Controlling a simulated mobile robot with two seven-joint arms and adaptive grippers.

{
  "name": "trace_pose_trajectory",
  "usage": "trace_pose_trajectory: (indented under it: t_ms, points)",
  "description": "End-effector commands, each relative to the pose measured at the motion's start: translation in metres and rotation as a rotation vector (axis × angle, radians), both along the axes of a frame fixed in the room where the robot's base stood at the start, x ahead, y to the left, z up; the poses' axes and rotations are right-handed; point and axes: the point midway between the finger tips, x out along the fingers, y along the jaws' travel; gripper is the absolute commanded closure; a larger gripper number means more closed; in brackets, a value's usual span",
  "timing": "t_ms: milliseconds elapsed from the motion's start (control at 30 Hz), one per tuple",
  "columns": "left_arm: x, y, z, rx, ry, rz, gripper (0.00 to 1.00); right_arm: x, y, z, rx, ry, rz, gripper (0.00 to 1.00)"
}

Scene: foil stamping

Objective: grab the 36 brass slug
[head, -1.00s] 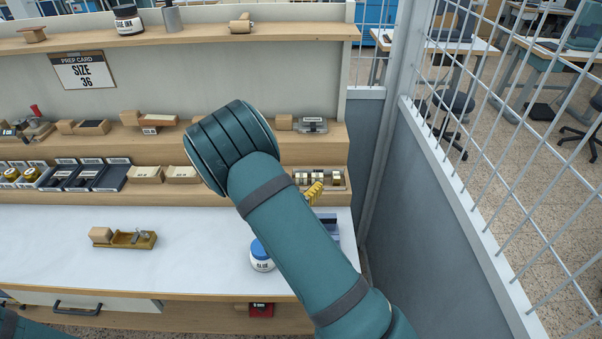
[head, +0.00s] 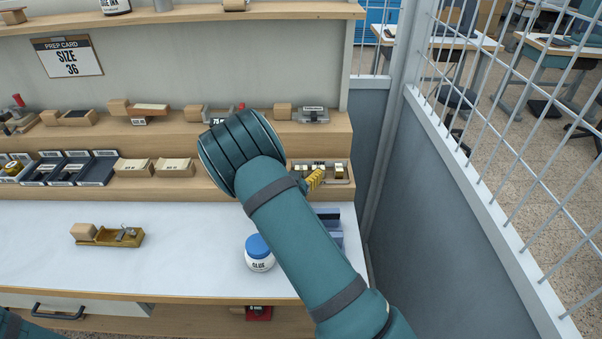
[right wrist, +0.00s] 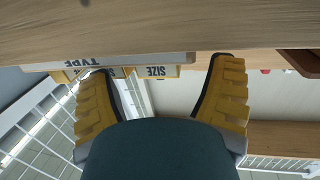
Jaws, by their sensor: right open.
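A small wooden tray of brass and silver-toned slugs (head: 339,171) sits at the right end of the lower shelf step in the head view. I cannot read a size on any slug, so the 36 one cannot be told apart. My right gripper (head: 316,178) is at the front of this tray, with a yellow finger overlapping it; the arm hides its left part. My left gripper is not in view.
A glue jar (head: 259,256) and blue blocks (head: 329,225) stand on the white bench below the tray. A wire-mesh partition (head: 480,160) closes the right side.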

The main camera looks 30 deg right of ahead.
Motion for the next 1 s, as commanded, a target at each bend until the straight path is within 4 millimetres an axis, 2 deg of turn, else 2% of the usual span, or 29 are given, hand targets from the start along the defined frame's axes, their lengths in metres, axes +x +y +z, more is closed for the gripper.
trace_pose_trajectory:
  t_ms: [100,333,367,500,600,1000]
  points:
    - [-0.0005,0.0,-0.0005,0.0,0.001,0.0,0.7,0.0061,-0.0055,-0.0006,-0.001,0.001,0.001,0.18]
    - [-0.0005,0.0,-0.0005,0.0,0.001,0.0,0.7,0.0067,-0.0061,-0.0006,0.0,0.001,0.001,0.18]
    - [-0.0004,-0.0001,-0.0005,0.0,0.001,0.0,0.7,0.0068,-0.006,-0.0006,0.001,0.001,0.001,0.21]
    - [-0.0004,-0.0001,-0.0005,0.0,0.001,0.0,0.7,0.0067,-0.006,-0.0005,0.0,0.0,0.001,0.71]
    - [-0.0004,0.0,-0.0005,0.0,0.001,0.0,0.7,0.0067,-0.0058,-0.0003,0.0,0.0,0.001,1.0]
    - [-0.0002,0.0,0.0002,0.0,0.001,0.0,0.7,0.0069,-0.0059,0.0027,0.0,-0.001,0.001,1.0]
